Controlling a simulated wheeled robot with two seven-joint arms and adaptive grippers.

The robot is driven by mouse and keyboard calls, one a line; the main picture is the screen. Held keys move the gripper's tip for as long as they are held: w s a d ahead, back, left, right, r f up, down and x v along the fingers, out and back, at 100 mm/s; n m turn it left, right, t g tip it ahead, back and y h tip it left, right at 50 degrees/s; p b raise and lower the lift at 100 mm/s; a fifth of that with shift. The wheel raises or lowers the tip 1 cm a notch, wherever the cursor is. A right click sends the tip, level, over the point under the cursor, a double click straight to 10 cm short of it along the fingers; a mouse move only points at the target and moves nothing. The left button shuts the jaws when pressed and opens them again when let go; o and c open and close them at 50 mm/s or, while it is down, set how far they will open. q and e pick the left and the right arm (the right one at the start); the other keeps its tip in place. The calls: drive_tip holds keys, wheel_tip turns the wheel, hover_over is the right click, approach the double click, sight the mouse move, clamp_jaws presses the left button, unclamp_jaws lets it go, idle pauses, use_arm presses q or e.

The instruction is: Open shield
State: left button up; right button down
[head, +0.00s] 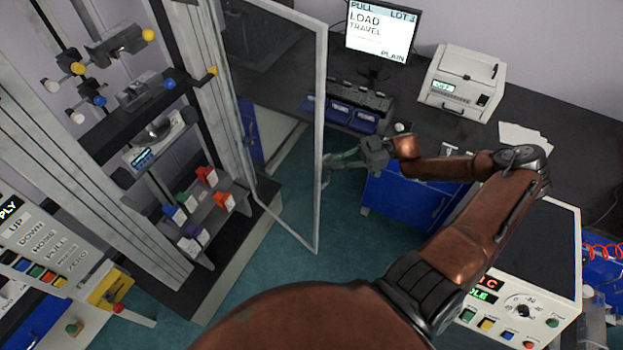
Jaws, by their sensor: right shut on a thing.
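The shield (319,110) is a clear panel in a pale grey frame, hinged on the test frame (215,75) at the left. It stands swung out at an angle from the test frame, with a gap to the shelves behind it. My right arm reaches in from the lower right. My right gripper (332,164) is shut on the shield at its free upright edge, around mid-height. The exact grip is small and partly hidden by the gripper. My left gripper is out of view.
Shelves in the test frame hold small coloured boxes (207,176). A button panel (45,250) stands at the lower left. A dark bench with a monitor (382,32) and a white instrument (461,82) lies behind. Blue drawers (405,203) stand right of my gripper. Teal floor is clear below the shield.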

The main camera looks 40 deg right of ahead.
drive_tip(key=shift+w+d+f+b, duration=0.15)
drive_tip(key=shift+d+b, duration=0.15)
drive_tip(key=shift+d, duration=0.5)
drive_tip(key=shift+w+d+b, duration=0.2)
drive_tip(key=shift+d+b, duration=0.05)
drive_tip(key=shift+d, duration=0.5)
drive_tip(key=shift+w+d+f+b, duration=0.15)
drive_tip(key=shift+d+b, duration=0.15)
drive_tip(key=shift+d, duration=0.5)
drive_tip(key=shift+r, duration=0.1)
drive_tip(key=c, duration=2.2)
unclamp_jaws()
drive_tip(key=shift+s+d, duration=0.1)
drive_tip(key=shift+s, duration=0.05)
drive_tip(key=shift+o, duration=0.6)
drive_tip(key=shift+w+r, duration=0.15)
drive_tip(key=shift+w, duration=0.05)
drive_tip(key=v, duration=1.1)
drive_tip(key=shift+s+d, duration=0.2)
drive_tip(key=shift+d, duration=0.15)
